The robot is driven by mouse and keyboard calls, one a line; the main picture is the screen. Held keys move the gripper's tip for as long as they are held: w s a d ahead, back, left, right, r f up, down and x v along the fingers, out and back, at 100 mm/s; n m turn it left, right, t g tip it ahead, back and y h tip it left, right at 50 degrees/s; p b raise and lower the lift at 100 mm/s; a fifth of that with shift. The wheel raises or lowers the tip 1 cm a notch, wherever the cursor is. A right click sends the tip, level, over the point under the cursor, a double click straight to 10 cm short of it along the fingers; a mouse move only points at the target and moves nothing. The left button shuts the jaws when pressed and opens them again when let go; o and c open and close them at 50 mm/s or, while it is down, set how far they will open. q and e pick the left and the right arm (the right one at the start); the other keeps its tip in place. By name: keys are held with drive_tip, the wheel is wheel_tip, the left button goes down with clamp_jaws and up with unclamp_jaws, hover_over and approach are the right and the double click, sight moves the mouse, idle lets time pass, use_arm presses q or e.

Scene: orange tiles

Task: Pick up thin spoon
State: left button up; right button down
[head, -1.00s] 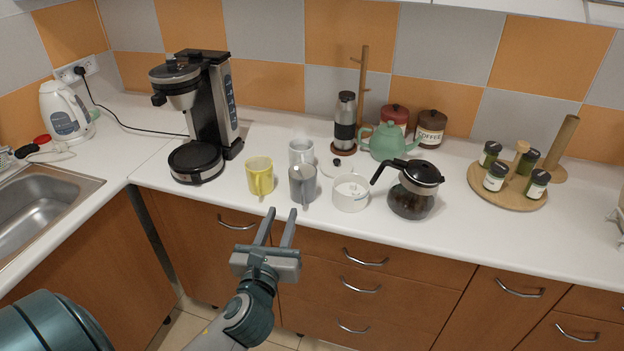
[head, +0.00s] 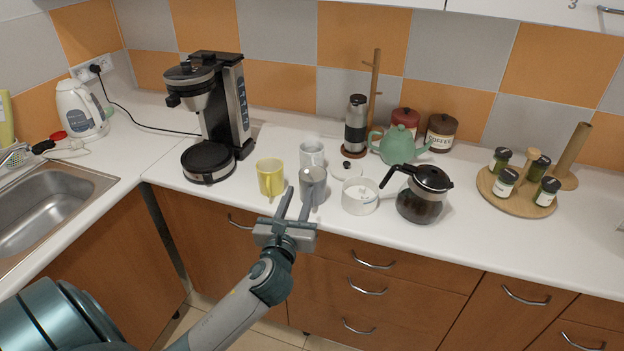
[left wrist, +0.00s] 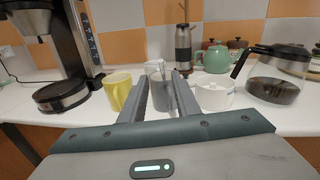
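I cannot make out a thin spoon for certain. A white bowl (head: 360,196) on the counter holds white contents with a small pale, thin shape (head: 366,190) in it, too small to identify. The bowl also shows right of the fingers in the left wrist view (left wrist: 214,98). My left gripper (head: 295,203) is open and empty at the counter's front edge, pointing at a grey mug (head: 313,183). In the left wrist view the grey mug (left wrist: 161,97) shows between the fingers, beyond or near their tips; contact cannot be told. My right gripper is not in view.
A yellow mug (head: 270,177) stands left of the grey mug, a pale mug (head: 311,153) behind it. A glass coffee pot (head: 421,198) stands right of the bowl. A coffee maker (head: 207,120), green teapot (head: 398,148) and spice tray (head: 516,202) stand further out.

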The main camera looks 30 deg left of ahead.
sight(308, 175)
use_arm(q)
drive_tip(key=shift+p+x, duration=0.4)
drive_tip(key=shift+x, duration=1.85)
drive_tip(key=p+x, duration=0.1)
drive_tip(key=x, duration=0.3)
drive_tip(key=shift+w+d+p, duration=0.15)
drive_tip(key=shift+d+p, duration=0.05)
drive_tip(key=shift+p, duration=0.15)
drive_tip(key=shift+w+a+f, duration=0.1)
drive_tip(key=shift+w+a, duration=0.1)
drive_tip(key=shift+w, duration=0.3)
clamp_jaws()
